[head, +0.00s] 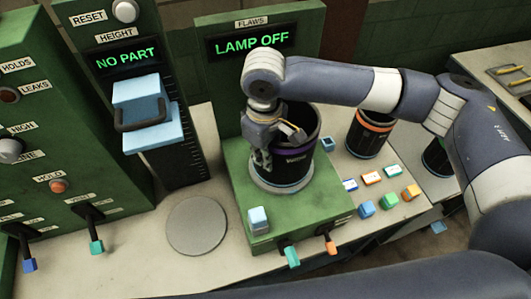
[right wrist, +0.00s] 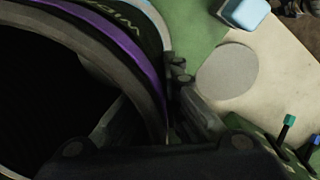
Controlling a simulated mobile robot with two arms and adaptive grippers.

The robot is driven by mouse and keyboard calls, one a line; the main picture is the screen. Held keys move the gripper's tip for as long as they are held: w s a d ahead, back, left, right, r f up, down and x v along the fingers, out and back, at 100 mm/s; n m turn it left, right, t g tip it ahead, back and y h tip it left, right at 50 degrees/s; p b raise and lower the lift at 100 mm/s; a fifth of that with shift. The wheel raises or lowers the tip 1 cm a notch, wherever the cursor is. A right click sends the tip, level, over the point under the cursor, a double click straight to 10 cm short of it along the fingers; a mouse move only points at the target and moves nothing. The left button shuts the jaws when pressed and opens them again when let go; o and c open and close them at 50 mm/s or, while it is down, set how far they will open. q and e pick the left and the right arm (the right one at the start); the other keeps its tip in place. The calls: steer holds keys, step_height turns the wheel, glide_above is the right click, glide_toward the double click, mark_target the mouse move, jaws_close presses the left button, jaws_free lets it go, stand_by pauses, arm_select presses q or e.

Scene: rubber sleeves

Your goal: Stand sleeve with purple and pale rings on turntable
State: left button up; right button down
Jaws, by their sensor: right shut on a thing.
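The dark sleeve (head: 290,172) stands upright at the green flaws station in the head view. It has a purple ring near its top and a pale ring at its foot. Its foot is over the round plate on the green box (head: 240,190), which I take to be the turntable; I cannot tell whether it bears on it. My right gripper (head: 262,158) is shut on the sleeve's left wall, at the rim. In the right wrist view the sleeve (right wrist: 150,60) fills the left side, its wall between the fingers. My left gripper is not in view.
A dark sleeve with an orange ring (head: 369,135) stands behind to the right. Another dark sleeve (head: 437,158) is partly hidden by my arm. A bare grey disc (head: 196,225) lies left of the green box. The height gauge (head: 143,110) reads NO PART; the flaws display (head: 250,42) reads LAMP OFF.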

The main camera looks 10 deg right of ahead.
steer(key=shift+w, duration=0.1)
steer(key=c, duration=1.8)
jaws_free()
steer(key=shift+o, duration=0.2)
steer(key=shift+r, duration=0.15)
step_height(320, 180, up, 11)
steer(key=b, duration=0.4)
steer(key=shift+a, duration=0.15)
steer(key=shift+s+r, duration=0.2)
steer(key=shift+r, duration=0.2)
